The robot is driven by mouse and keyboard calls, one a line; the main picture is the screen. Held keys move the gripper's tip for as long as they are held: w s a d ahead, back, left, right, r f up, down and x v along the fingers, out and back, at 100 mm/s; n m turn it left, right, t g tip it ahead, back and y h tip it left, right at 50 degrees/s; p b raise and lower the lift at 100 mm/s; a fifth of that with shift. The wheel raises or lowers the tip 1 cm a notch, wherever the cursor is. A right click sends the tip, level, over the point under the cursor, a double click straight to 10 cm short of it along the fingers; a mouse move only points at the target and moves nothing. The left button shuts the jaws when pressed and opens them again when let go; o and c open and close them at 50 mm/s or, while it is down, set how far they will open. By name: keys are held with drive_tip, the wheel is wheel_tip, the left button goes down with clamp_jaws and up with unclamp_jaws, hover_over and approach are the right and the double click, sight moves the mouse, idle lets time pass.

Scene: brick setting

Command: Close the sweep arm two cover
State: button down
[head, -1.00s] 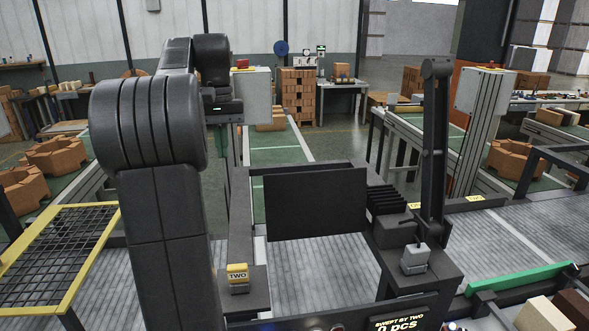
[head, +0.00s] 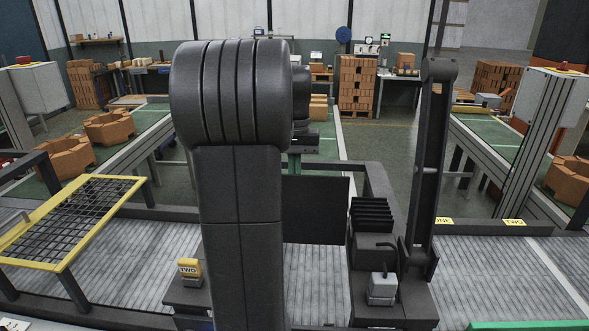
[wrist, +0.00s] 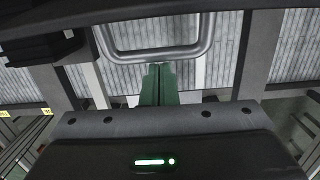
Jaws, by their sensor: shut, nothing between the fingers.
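A dark flat panel (head: 316,208), which looks like the cover, stands upright over the conveyor in the head view; my arm hides its left part. A yellow block marked TWO (head: 189,268) sits on a dark housing to its left. My gripper (head: 294,150) is mostly hidden behind my own arm near the panel's top, with a bit of green finger showing. In the wrist view, the green fingers (wrist: 158,68) are shut and empty. A grey looped handle (wrist: 155,54) lies just beyond the fingertips; I cannot tell whether they touch it.
Black bellows (head: 371,217) and a grey switch box (head: 382,288) stand right of the panel, beside a tall black post (head: 432,150). A yellow-framed mesh (head: 70,222) is at left. Grey slatted conveyor (head: 490,280) runs across. Brick stacks stand far behind.

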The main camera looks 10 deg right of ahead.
drive_tip(key=shift+s+b, duration=0.25)
drive_tip(key=shift+b, duration=0.1)
idle(0.3)
drive_tip(key=shift+s+a+r+t+b, duration=0.1)
drive_tip(key=shift+s+r+t+b, duration=0.15)
drive_tip(key=shift+t+b, duration=0.35)
drive_tip(key=shift+s+r+t, duration=0.1)
drive_tip(key=shift+s+t, duration=0.05)
drive_tip(key=shift+t, duration=0.15)
